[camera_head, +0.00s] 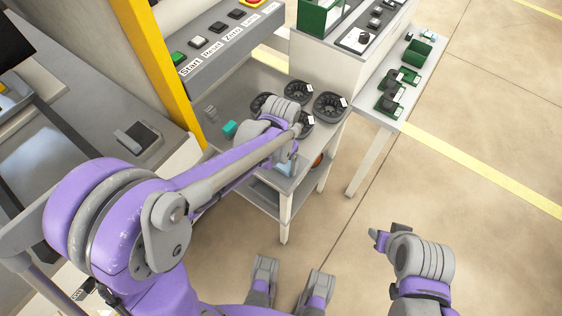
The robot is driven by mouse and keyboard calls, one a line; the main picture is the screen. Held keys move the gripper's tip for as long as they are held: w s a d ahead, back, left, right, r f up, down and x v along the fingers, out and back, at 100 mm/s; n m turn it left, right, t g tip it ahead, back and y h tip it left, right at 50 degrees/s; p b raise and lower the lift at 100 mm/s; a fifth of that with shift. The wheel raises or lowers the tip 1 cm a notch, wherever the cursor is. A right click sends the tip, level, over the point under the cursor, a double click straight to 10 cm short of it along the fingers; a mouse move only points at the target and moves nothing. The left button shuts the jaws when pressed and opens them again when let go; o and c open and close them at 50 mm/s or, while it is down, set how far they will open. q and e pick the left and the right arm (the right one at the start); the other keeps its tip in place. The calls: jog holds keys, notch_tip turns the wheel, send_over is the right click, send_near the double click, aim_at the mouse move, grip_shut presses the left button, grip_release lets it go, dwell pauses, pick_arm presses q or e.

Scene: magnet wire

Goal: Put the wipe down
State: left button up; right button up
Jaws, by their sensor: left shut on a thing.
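My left arm reaches over a small grey table (250,88). My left gripper (287,160) points down at the table's front edge, mostly hidden behind its own wrist. It is shut on a pale blue piece that looks like the wipe (284,169); only a small part shows below the wrist. I cannot tell whether the wipe touches the tabletop. My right gripper (378,237) hangs over open floor at the lower right, apart from the table. Its fingers are too small and turned to tell if they are open.
Black round fixtures (329,106) stand on the table near my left wrist. A teal block (229,128) and small grey cylinders (211,113) sit to the left. A button panel (215,40) is behind. A side bench (420,75) holds green fixtures. Floor at right is clear.

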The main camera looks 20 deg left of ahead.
aim_at(281, 164)
pick_arm(q)
jog(key=o, duration=1.1)
jog(key=shift+s+f, duration=0.2)
jog(key=shift+f, duration=0.35)
jog(key=shift+w+r+p, duration=0.1)
jog(key=shift+r+p, duration=0.4)
jog(key=shift+r, duration=0.1)
notch_tip(281, 164, up, 12)
jog(key=p, duration=0.2)
jog(key=s+a+f+n+t, duration=0.1)
jog(key=s+a, duration=0.1)
jog(key=s, duration=0.3)
jog(key=s+a+f+n+t, duration=0.1)
jog(key=s+a+t, duration=0.1)
jog(key=s, duration=0.3)
jog(key=s+a+f+n+t, duration=0.1)
jog(key=s+a+n, duration=0.1)
jog(key=s, duration=0.3)
jog(key=shift+a+t, duration=0.15)
jog(key=shift+t, duration=0.25)
jog(key=shift+w, duration=0.1)
jog(key=r+p, duration=0.2)
jog(key=r, duration=0.1)
jog(key=w+r+p, duration=0.1)
jog(key=r+p, duration=0.1)
jog(key=p, duration=0.1)
jog(key=r+p, duration=0.2)
jog(key=r, duration=0.1)
jog(key=shift+w+r+p, duration=0.35)
